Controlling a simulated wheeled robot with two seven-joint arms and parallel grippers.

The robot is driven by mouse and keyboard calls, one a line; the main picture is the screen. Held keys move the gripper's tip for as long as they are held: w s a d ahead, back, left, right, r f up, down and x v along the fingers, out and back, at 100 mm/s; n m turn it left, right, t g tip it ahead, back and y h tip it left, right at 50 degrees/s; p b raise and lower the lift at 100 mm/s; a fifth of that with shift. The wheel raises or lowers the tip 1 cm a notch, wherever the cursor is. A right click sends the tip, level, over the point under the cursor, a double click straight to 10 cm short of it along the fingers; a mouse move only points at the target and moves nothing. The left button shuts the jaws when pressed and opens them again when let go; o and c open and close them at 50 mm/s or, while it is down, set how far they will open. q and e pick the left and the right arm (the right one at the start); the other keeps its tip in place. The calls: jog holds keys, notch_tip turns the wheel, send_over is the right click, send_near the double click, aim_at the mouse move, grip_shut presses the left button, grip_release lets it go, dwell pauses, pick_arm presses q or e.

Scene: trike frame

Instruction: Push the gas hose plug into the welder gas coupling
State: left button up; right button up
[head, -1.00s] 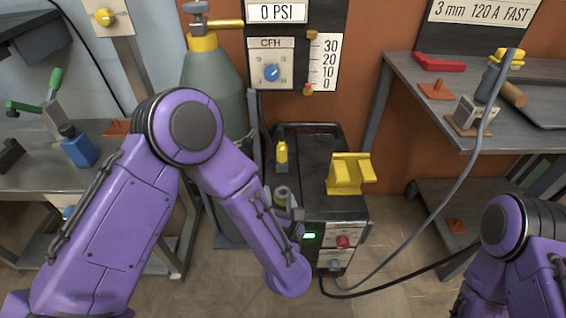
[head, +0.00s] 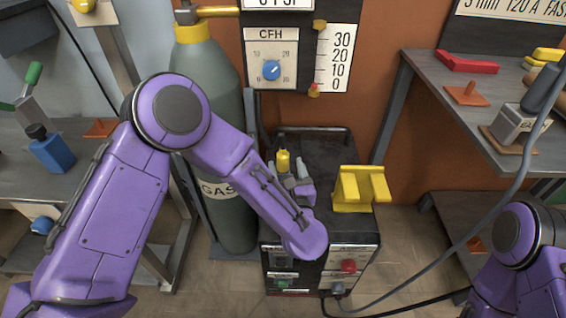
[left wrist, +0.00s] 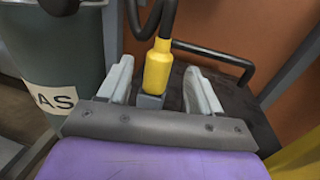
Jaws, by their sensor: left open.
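The yellow plug (head: 283,159), which looks like the gas hose plug, stands upright on the rear of the dark welder top (head: 325,160). In the left wrist view the yellow plug (left wrist: 157,68) has a black hose at its upper end and a small grey block (left wrist: 150,101) at its lower end. I cannot tell whether that block is the gas coupling or how deep the plug sits. My left gripper (head: 287,171) is open, with its pale fingers on either side of the plug and gaps visible in the wrist view (left wrist: 159,80). My right gripper is out of view.
A yellow bracket (head: 359,190) stands on the welder, right of my left gripper. A grey-green gas cylinder (head: 213,110) stands close on the left. A black rail (head: 310,130) edges the welder's rear. A grey cable (head: 478,218) hangs at right.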

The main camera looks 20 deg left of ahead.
aim_at(283, 148)
pick_arm(q)
jog(key=x, duration=0.5)
jog(key=shift+b, duration=0.4)
jog(key=shift+s, duration=0.1)
jog(key=c, duration=1.1)
jog(key=shift+o, duration=0.2)
jog(key=shift+r, duration=0.1)
jog(key=shift+r, duration=0.3)
notch_tip(283, 148, up, 3)
jog(key=shift+r+p, duration=0.1)
jog(key=shift+p, duration=0.7)
jog(key=s+d+r+p, duration=0.3)
jog(key=s+d+r, duration=0.2)
jog(key=s+r, duration=0.4)
jog(key=s, duration=0.4)
jog(key=shift+p, duration=0.4)
